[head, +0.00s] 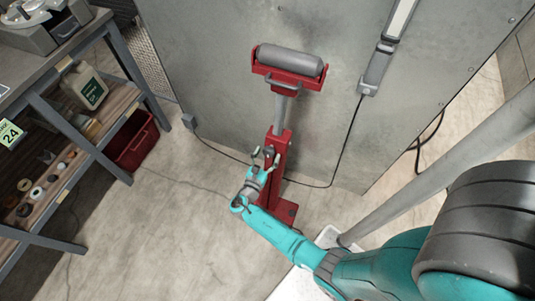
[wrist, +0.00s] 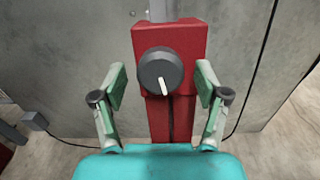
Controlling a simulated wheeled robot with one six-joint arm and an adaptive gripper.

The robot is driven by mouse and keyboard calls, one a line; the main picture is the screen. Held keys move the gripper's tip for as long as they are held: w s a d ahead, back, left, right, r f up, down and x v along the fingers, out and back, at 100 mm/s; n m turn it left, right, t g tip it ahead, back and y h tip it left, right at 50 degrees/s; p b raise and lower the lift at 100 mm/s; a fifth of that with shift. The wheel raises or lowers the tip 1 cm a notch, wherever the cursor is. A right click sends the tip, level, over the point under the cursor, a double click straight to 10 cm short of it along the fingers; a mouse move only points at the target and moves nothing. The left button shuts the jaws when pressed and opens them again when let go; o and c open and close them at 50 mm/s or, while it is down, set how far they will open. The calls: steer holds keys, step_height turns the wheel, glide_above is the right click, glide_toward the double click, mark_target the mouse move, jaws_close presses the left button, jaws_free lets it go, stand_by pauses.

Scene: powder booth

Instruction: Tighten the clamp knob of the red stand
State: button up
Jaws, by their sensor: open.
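The red stand (head: 275,160) stands on the floor against a grey metal panel, with a grey roller (head: 290,61) on its top bracket. Its clamp knob (wrist: 160,72) shows in the wrist view as a dark round knob with a white pointer line, on the red collar (wrist: 182,37). The line points down, slightly right. My gripper (wrist: 160,88) is open, its green-padded fingers on either side of the knob and apart from it. In the head view my gripper (head: 264,157) is in front of the red column and hides the knob.
A workbench with shelves (head: 85,145) stands at the left, holding a white jug (head: 86,88) and rolls of tape. A red crate (head: 133,140) is on the floor beside it. A black cable runs along the panel's foot. The floor left of the stand is clear.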

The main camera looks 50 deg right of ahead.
steer(key=shift+w+d, duration=0.1)
steer(key=shift+d, duration=0.2)
steer(key=c, duration=1.2)
steer(key=shift+o, duration=0.2)
